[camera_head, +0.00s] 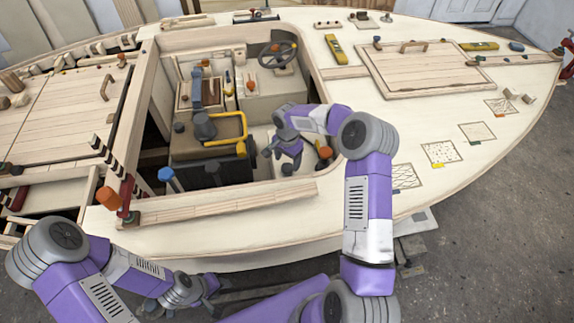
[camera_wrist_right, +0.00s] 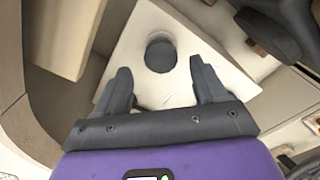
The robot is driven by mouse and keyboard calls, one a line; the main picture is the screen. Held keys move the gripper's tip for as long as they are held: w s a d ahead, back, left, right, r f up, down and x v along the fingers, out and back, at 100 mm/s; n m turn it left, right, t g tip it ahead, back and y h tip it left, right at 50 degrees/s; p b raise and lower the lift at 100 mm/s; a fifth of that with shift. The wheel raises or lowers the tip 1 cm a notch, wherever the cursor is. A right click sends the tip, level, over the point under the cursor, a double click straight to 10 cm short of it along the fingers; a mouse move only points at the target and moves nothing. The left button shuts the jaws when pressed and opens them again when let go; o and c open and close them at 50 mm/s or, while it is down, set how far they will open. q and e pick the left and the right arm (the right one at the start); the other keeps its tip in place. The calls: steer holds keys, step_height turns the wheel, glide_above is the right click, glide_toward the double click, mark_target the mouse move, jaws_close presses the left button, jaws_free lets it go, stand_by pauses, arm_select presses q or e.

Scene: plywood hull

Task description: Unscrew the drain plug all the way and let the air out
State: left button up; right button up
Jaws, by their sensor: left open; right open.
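A dark round piece (camera_wrist_right: 160,54), perhaps the drain plug, sits on a pale block (camera_wrist_right: 150,90) in the right wrist view. I cannot tell whether it is a plug or an opening. My right gripper (camera_wrist_right: 163,82) is open, with its two dark fingers apart on either side below this round piece; nothing is between them. In the head view my right gripper (camera_head: 283,162) reaches down into the hull's open cockpit, right of the black box with the yellow handle. My left gripper (camera_head: 208,298) is open outside the hull's near edge, low in the picture, with nothing visible in it.
The black box with a yellow handle (camera_head: 230,128) stands left of my right gripper. A steering wheel (camera_head: 278,55) is behind. An orange knob (camera_head: 325,152) is close on the right. The cockpit's wooden rim (camera_head: 230,205) borders the opening. The deck at right is mostly flat.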

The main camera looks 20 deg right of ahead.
mark_target(287, 167)
steer(key=shift+f+b, duration=0.3)
steer(key=shift+f, duration=1.3)
steer(key=shift+c, duration=0.4)
steer(key=c, duration=1)
steer(key=shift+n, duration=0.3)
